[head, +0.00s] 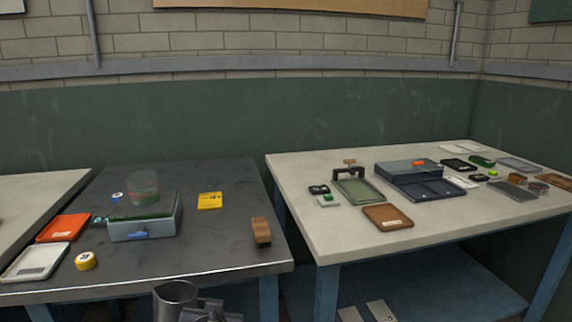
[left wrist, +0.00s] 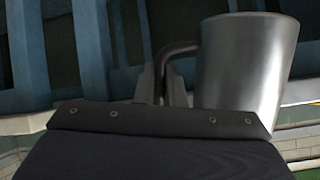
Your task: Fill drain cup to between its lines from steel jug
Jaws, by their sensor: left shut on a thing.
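The steel jug (head: 172,303) is at the bottom edge of the head view, in front of the dark table, its lower part cut off. My left gripper (head: 198,312) is shut on its handle; the left wrist view shows the jug (left wrist: 245,62) beside the fingers (left wrist: 160,85). I cannot see what is in the jug. A clear cup (head: 143,182), likely the drain cup, stands at the turf box (head: 160,230) on the dark table; its lines are too small to make out. My right gripper is not in view.
Around the box on the dark table (head: 225,245) are an orange tray (head: 63,228), a white tray (head: 35,262), a yellow tape roll (head: 85,261), a yellow card (head: 210,201) and a wooden block (head: 262,232). The pale table (head: 320,235) at right holds trays and a grey case (head: 408,172).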

